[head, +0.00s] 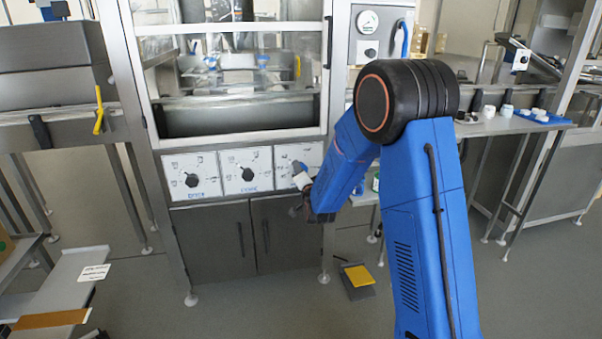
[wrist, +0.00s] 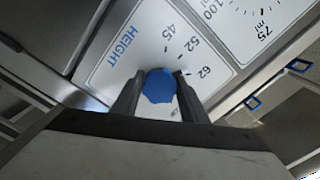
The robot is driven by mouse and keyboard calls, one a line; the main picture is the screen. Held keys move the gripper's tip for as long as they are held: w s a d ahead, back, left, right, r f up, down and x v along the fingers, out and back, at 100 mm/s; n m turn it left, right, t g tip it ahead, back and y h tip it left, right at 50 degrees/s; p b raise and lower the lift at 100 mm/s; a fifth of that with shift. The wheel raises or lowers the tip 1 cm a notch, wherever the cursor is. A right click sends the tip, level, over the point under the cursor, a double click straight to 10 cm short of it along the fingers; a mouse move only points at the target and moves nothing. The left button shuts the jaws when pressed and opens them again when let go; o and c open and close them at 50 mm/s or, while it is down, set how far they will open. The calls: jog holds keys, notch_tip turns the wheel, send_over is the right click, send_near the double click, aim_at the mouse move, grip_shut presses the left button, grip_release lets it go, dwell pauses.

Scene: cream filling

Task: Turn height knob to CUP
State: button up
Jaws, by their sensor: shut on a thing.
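The height panel (wrist: 130,50) is white and shows tilted in the wrist view, with blue HEIGHT lettering and the marks 45, 52 and 62. Its round blue height knob (wrist: 159,87) sits between the fingertips of my gripper (wrist: 160,94), which is shut on it. I cannot make out a pointer on the knob, and no CUP mark can be read. In the head view my gripper (head: 301,179) is at the rightmost of three white panels. My arm and gripper hide part of that panel.
The left knob (head: 191,180) and middle knob (head: 247,174) are on panels to the left. Another dial panel (wrist: 255,25), marked 75 and 100 ml, is beside the height panel. Grey cabinet doors (head: 213,240) are below. A yellow-topped pedal (head: 358,276) is on the floor.

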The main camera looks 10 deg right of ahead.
jog(key=m, duration=0.4)
jog(key=shift+m, duration=0.3)
jog(key=m, duration=0.4)
jog(key=shift+r+m, duration=0.1)
jog(key=shift+m, duration=0.2)
jog(key=m, duration=0.4)
jog(key=shift+m, duration=1.9)
jog(key=o, duration=1)
jog(key=shift+o, duration=0.2)
jog(key=shift+s, duration=0.1)
